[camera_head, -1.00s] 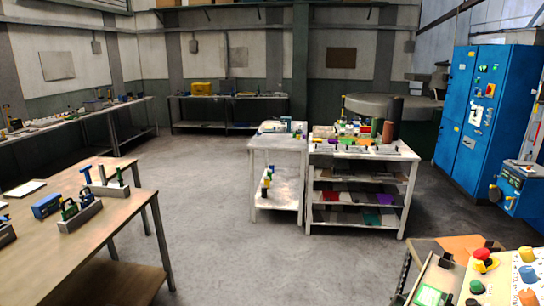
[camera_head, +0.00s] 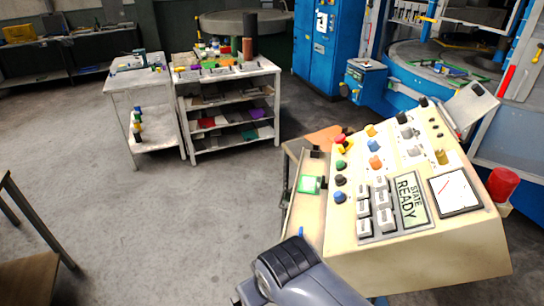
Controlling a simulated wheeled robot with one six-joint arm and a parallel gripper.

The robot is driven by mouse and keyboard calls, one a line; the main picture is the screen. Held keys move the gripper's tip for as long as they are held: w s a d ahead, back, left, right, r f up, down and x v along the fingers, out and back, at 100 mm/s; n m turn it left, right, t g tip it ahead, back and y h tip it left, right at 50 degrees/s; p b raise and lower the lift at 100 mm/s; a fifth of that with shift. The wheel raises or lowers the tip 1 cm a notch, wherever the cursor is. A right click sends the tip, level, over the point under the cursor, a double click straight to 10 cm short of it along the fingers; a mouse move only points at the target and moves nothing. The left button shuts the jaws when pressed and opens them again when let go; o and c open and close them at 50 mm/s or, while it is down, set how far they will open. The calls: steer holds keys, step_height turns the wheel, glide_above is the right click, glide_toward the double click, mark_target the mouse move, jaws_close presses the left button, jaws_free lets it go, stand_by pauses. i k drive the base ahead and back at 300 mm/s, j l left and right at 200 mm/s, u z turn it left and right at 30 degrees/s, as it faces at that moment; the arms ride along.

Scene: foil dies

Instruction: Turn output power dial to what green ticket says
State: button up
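A cream control console (camera_head: 410,262) stands at the right, its sloped panel bearing several coloured dials, among them an orange dial (camera_head: 376,162), a blue dial (camera_head: 375,146) and a yellow dial (camera_head: 370,130). Their labels are too small to read, so I cannot tell which is the output power dial. A green ticket (camera_head: 311,184) with a pale middle lies on the narrow ledge left of the panel; its writing is unreadable. A grey link of my arm shows at the bottom centre. My gripper's fingers are not in view.
A display (camera_head: 409,199) on the console reads STATE READY, beside white keys and a needle meter (camera_head: 455,192). A red emergency button (camera_head: 340,142) and a red lamp (camera_head: 503,184) stand out from the console.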

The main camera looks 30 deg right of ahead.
mark_target(375, 162)
steer(key=i+l+z, duration=0.15)
steer(key=l+z, duration=0.3)
steer(key=i+l+z, duration=0.2)
steer(key=l+z, duration=0.25)
steer(key=j, duration=0.1)
